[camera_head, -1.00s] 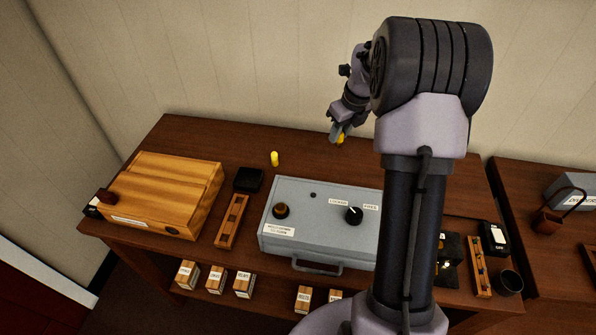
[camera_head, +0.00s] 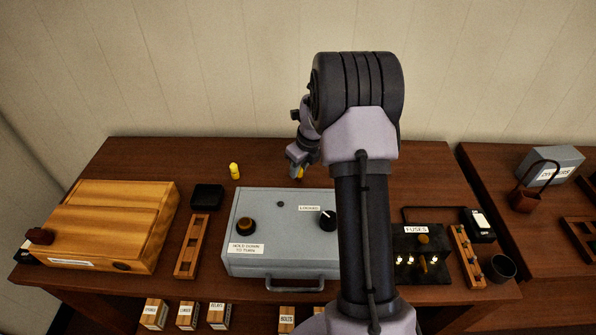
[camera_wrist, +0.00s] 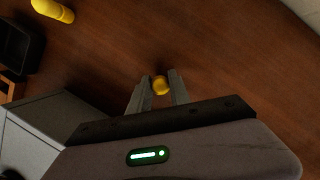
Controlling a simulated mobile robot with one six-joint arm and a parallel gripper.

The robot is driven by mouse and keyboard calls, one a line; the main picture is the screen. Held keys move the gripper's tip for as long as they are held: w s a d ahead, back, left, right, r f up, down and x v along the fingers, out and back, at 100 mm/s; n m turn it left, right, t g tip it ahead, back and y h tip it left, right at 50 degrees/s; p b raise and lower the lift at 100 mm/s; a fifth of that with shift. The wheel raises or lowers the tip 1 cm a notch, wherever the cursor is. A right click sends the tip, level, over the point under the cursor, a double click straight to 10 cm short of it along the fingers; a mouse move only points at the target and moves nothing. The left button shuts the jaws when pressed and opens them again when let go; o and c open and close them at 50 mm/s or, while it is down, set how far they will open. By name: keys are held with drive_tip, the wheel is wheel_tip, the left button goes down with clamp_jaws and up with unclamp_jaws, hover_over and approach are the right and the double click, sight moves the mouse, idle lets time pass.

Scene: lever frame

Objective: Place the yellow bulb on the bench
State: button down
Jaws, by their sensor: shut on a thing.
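My gripper (camera_head: 298,172) is over the back part of the wooden bench (camera_head: 390,165), just behind the grey box. Its fingers are shut on a small rounded yellow bulb (camera_wrist: 160,86). The bulb also shows in the head view (camera_head: 300,174), low between the fingertips. In the wrist view the bench top fills the space beyond the fingertips. I cannot tell whether the bulb touches the bench. A second yellow piece (camera_head: 234,171), capsule-shaped, stands on the bench to the left; it also shows in the wrist view (camera_wrist: 53,10).
The grey box (camera_head: 255,207) with knobs stands in front of my gripper. A black tray (camera_head: 207,197), a wooden rack (camera_head: 192,247) and a wooden case (camera_head: 108,225) are left. A fuse board (camera_head: 423,262) is right.

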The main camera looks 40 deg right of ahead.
drive_tip(key=shift+f, duration=0.15)
drive_tip(key=c, duration=1.2)
unclamp_jaws()
